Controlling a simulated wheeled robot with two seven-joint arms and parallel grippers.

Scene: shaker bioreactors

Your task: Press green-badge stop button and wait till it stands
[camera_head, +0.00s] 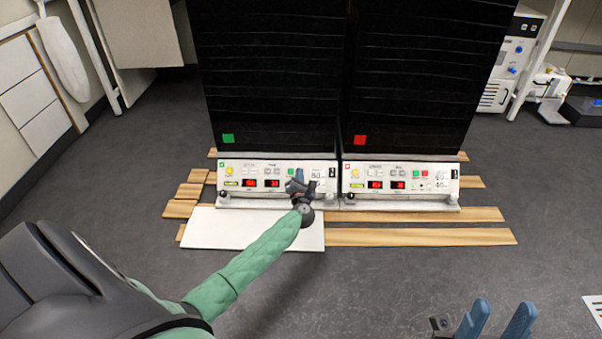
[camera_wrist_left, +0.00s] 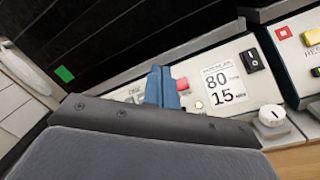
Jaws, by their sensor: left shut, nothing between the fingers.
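The left shaker (camera_head: 270,60) is a tall black cabinet with a green badge (camera_head: 228,138), also visible in the left wrist view (camera_wrist_left: 64,75). Its white control panel (camera_head: 225,174) has lit red displays. My left gripper (camera_head: 298,182) is shut and empty, at the right part of this panel, over its button area. In the left wrist view its blue fingertips (camera_wrist_left: 160,78) are just left of a red button (camera_wrist_left: 182,84); whether they touch it or the panel, I cannot tell. The fingers hide part of the panel. My right gripper (camera_head: 497,318) is open and empty, low at the right.
The right shaker (camera_head: 430,60) has a red badge (camera_head: 360,140) and a similar panel. A label reading 80 and 15 (camera_wrist_left: 228,86) and a black switch (camera_wrist_left: 252,60) lie right of the red button. Wooden boards (camera_head: 420,236) and a white plate (camera_head: 220,232) lie in front. Grey floor is clear.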

